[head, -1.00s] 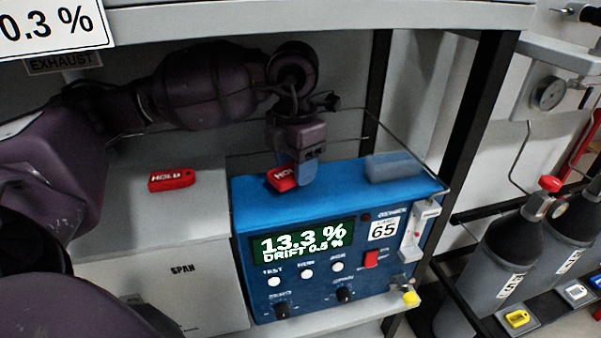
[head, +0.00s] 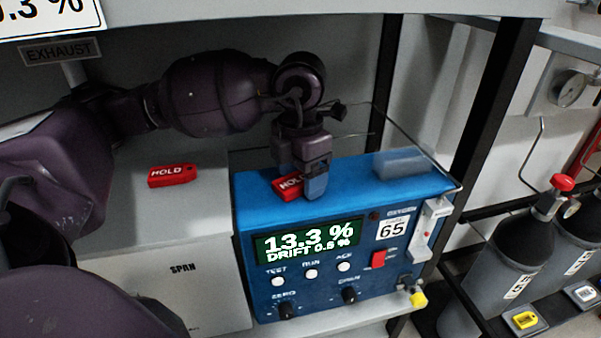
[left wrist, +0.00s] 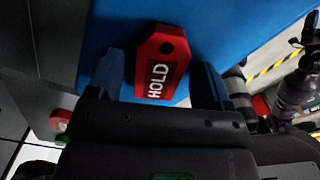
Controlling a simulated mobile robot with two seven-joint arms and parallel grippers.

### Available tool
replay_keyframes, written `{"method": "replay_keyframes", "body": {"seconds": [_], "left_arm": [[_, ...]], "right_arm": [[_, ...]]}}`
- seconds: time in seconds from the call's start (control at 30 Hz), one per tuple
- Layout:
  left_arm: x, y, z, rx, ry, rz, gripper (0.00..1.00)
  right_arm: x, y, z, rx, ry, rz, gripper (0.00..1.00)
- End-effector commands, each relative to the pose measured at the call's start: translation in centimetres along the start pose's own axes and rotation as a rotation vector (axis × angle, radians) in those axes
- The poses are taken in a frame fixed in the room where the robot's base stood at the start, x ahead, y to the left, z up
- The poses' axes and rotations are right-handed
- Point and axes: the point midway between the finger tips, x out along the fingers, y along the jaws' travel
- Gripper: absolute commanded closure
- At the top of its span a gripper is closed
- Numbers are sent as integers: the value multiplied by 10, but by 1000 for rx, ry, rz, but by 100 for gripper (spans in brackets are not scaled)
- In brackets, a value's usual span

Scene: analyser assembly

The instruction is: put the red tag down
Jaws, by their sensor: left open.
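A second red HOLD tag (head: 172,175) lies on the grey box (head: 200,225) marked SPAN, left of the analyser. My right gripper is not in view.
A translucent block (head: 402,163) sits on the analyser's back right. A thin wire or rod runs behind it to the right corner. A shelf edge (head: 300,12) hangs above my arm. Dark gas cylinders (head: 490,270) stand at the right, with a yellow tag (head: 524,320) below.

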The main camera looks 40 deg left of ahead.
Motion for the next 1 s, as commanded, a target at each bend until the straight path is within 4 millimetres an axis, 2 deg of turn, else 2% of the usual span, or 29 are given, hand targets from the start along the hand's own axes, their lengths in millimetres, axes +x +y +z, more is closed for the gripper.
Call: {"method": "replay_keyframes", "body": {"seconds": [0.23,0.5,0.63,0.8,1.0], "left_arm": [[-13,0,1,0,-3,2,27],[-55,0,0,1,-4,1,27],[-69,0,0,0,-2,1,27],[-78,0,0,0,0,0,27],[-78,0,0,0,0,0,27]], "right_arm": [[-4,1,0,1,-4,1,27],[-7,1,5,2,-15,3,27],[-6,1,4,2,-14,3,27],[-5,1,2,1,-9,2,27],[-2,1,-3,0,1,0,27]]}}
